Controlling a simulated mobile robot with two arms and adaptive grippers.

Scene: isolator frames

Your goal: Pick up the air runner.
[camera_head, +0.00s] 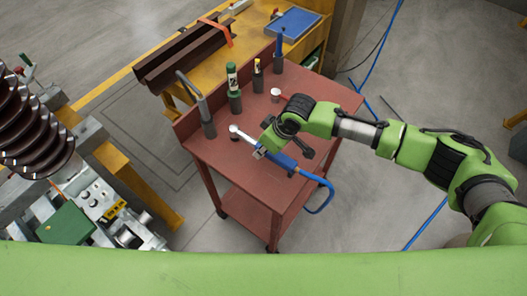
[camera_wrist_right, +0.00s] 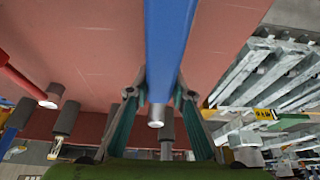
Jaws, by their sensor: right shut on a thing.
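The air runner (camera_head: 284,160) is a blue-bodied tool with a silver head, with a blue hose at its right end. It is at the front part of the red cart's top in the head view. In the right wrist view its blue body (camera_wrist_right: 168,40) runs between my fingers and shows a silver end. My right gripper (camera_wrist_right: 158,94) is shut on the blue body, one finger on each side. In the head view my right wrist partly covers the tool. I cannot tell whether the tool touches the cart top. My left gripper is not in view.
The red cart (camera_head: 225,160) carries a green-and-black cylinder (camera_head: 233,85), a grey-handled tool (camera_head: 205,115) and other upright tools in dark holders near its back edge. A yellow bench (camera_head: 255,35) stands behind. Machinery with a ribbed brown insulator (camera_head: 30,130) is at the left.

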